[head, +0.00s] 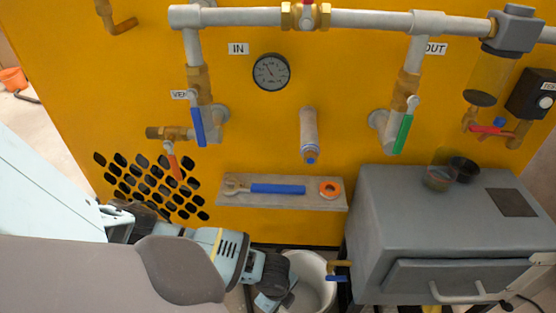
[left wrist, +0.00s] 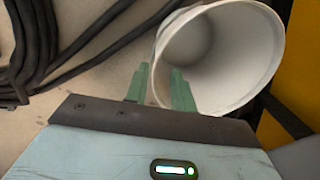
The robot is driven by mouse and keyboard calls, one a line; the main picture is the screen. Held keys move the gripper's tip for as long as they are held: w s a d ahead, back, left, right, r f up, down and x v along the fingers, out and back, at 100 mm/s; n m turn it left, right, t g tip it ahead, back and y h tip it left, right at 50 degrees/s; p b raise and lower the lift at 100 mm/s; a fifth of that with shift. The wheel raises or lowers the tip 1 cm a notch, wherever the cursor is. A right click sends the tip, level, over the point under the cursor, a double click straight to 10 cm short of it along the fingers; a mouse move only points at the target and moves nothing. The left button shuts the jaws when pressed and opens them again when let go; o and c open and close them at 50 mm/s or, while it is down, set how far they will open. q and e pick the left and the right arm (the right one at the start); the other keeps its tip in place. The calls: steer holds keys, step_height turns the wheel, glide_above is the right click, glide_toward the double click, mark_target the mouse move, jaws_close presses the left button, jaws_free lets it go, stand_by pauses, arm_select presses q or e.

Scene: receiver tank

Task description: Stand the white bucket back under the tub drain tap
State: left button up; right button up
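The white bucket (head: 318,280) is on the floor at the bottom of the head view, left of the grey tub (head: 400,220). Its mouth faces the camera; I cannot tell whether it stands fully upright. The drain tap (head: 338,267), brass with a blue lever, sticks out of the tub's left side, close to the bucket's right rim. My left gripper (head: 275,290) reaches to the bucket's left edge. In the left wrist view the green fingers (left wrist: 159,88) are apart, one outside and one inside the rim of the bucket (left wrist: 245,50). My right gripper is out of view.
A yellow panel (head: 240,130) with pipes, levers and a gauge (head: 271,72) stands behind. Dark cups (head: 462,168) stand on the tub. Black hoses (left wrist: 35,50) lie left of the bucket in the wrist view.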

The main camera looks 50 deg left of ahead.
arm_select(q)
steer(key=r, duration=0.1)
steer(key=r+p, duration=0.1)
steer(key=r, duration=0.1)
steer(key=r+p, duration=0.1)
steer(key=r, duration=0.1)
steer(key=shift+s+r, duration=0.2)
steer(key=shift+s, duration=0.1)
steer(key=shift+d, duration=0.1)
